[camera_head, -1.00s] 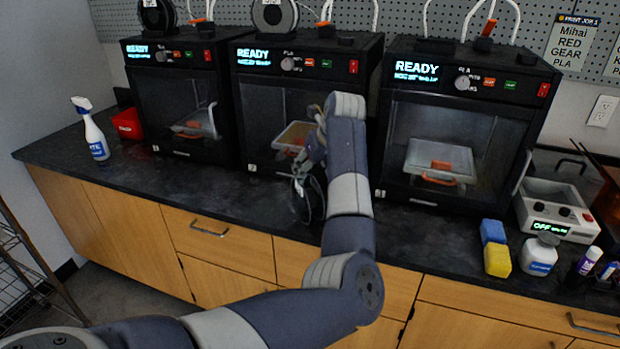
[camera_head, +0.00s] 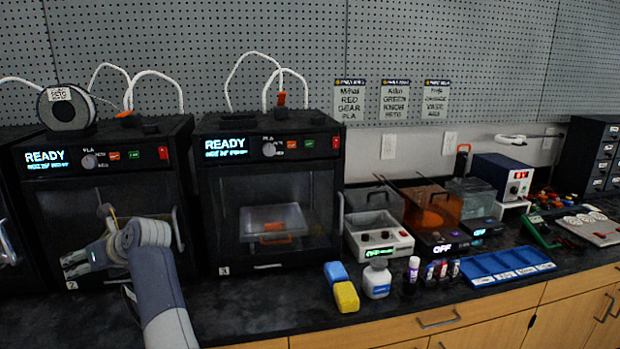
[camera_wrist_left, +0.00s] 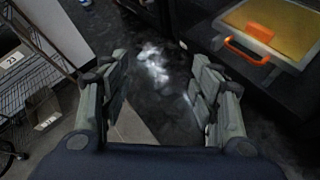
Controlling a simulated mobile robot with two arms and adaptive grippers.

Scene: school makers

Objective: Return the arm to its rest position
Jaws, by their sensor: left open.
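My left arm (camera_head: 165,290) comes up from the bottom left of the head view, in front of the printer marked 2 (camera_head: 100,195). My left gripper (camera_head: 68,268) points left in front of that printer and holds nothing. In the left wrist view its two fingers (camera_wrist_left: 160,95) stand wide apart, with only dark counter and a bright reflection between them. My right gripper is in neither view.
The printer marked 3 (camera_head: 265,190) stands beside it with its bed and orange handle inside. A yellow and blue sponge pair (camera_head: 346,297), a white jar (camera_head: 376,279), small bottles and a blue tray (camera_head: 480,270) line the counter. Printer 2's bed (camera_wrist_left: 285,25) is close in the wrist view.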

